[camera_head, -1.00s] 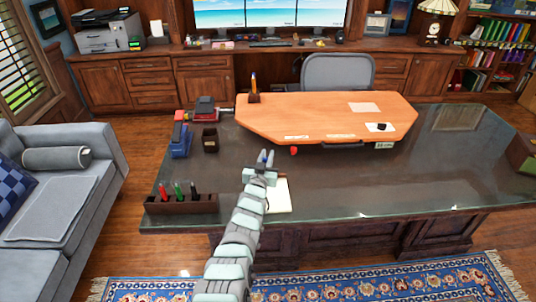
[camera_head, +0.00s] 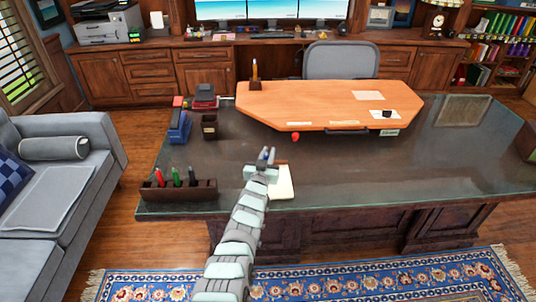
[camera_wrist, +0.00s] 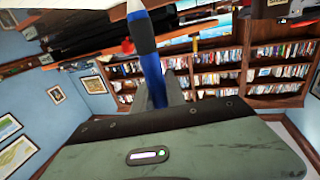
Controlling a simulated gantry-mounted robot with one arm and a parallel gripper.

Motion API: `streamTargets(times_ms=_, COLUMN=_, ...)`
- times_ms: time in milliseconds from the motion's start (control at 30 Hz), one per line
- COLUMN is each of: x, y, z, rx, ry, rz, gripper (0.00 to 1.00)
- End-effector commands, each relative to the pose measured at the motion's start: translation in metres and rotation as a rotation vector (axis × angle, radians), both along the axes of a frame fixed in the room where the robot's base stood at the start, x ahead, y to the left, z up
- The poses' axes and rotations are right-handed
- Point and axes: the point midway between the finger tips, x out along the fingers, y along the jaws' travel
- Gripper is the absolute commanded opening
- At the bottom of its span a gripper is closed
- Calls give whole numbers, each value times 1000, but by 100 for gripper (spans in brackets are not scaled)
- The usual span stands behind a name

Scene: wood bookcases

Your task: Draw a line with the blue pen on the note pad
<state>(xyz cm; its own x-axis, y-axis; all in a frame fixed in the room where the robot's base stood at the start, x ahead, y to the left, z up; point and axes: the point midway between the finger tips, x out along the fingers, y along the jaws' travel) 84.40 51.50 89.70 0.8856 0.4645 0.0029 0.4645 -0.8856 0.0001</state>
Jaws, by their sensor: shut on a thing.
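My gripper (camera_head: 267,156) is shut on the blue pen (camera_wrist: 150,65) and holds it at the front part of the desk. In the wrist view the pen has a blue body, a dark grip and a pale end at the top edge. The note pad (camera_head: 283,182) is a pale sheet lying near the desk's front edge, just right of and partly behind my gripper in the head view. I cannot tell whether the pen tip touches the pad. No drawn line can be made out on the pad.
A dark pen rack (camera_head: 205,190) with red, green and black pens stands left of my arm. A dark cup (camera_head: 209,127), a blue stapler (camera_head: 179,127) and a raised orange board (camera_head: 310,105) lie farther back.

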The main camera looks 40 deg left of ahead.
Motion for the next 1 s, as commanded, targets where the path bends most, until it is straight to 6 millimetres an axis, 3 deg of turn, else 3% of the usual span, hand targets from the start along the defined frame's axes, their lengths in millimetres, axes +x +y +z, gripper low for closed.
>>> streamTargets(times_ms=1000, x=0, y=0, z=-5, rx=0, ry=0, rz=0, gripper=0)
